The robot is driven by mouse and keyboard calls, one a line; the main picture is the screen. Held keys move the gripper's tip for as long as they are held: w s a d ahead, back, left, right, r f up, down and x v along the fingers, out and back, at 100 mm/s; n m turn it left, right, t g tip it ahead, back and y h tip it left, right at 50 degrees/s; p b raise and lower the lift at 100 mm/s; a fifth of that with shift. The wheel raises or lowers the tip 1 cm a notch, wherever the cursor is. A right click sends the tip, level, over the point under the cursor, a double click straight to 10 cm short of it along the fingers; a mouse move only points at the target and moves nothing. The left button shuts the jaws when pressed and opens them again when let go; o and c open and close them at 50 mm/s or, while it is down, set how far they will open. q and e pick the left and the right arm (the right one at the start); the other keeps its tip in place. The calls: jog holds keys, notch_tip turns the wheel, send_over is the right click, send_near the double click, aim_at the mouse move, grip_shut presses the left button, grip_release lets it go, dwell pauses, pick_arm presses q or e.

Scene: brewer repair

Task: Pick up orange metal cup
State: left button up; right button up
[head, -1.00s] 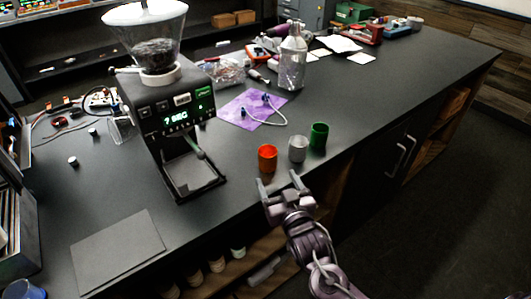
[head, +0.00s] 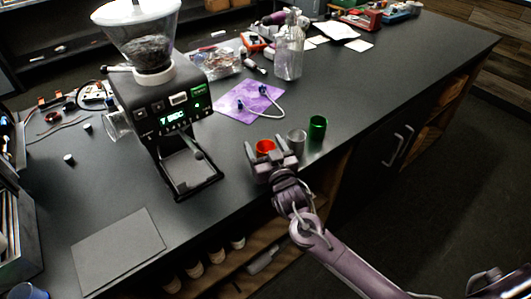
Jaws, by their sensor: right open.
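The orange metal cup (head: 265,147) stands upright on the dark counter (head: 340,130) near its front edge. My right gripper (head: 264,152) is open at the cup, with one finger on its left and the other on its right. The gripper hides the lower part of the cup, and I cannot tell whether the fingers touch it. My left gripper is not in view.
A grey metal cup (head: 297,141) stands close to the right finger, and a green cup (head: 318,127) stands beyond it. A coffee grinder (head: 160,105) is to the left. A purple cloth (head: 248,103) with a tube lies behind the cups. A grey mat (head: 118,250) lies front left.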

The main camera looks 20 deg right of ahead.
jog(key=shift+s, duration=0.1)
jog(key=shift+c, duration=0.7)
jog(key=c, duration=0.9)
jog(key=shift+c, duration=0.2)
